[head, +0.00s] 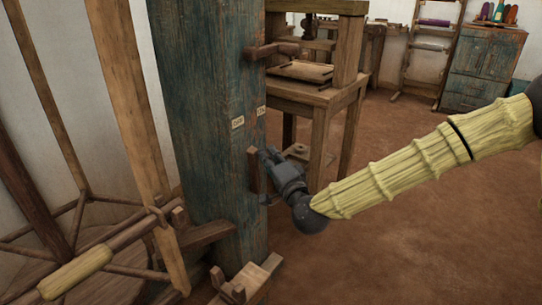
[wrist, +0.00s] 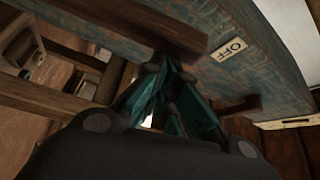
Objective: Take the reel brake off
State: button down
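The reel brake seems to be the short brown wooden lever (head: 253,170) standing about upright on the blue-painted post (head: 212,130). Two small pale labels (head: 238,121) sit above it, too small to read there. In the wrist view one label (wrist: 229,48) reads OFF, beside a dark brown wooden bar (wrist: 150,22) that looks like the lever. My gripper (head: 265,162) is at the lever's right side. In the wrist view its teal fingers (wrist: 167,92) come together close to the bar. Whether they touch or clasp it is hidden.
A wooden peg (head: 272,50) juts from the post above my gripper. Wooden brackets (head: 245,282) stick out near its foot. A slanted frame with a pale-wrapped roller (head: 76,273) stands left. A wooden bench (head: 305,92) is behind. The floor (head: 400,230) at right is clear.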

jog(key=shift+s+a+f, duration=0.1)
jog(key=shift+s+a, duration=0.05)
jog(key=w+d+r+p, duration=0.1)
jog(key=w+d, duration=0.2)
jog(key=d, duration=0.1)
jog(key=p+v, duration=0.3)
jog(key=v, duration=0.6)
jog(key=shift+s+a, duration=0.2)
jog(key=shift+s, duration=0.15)
jog(key=shift+r, duration=0.1)
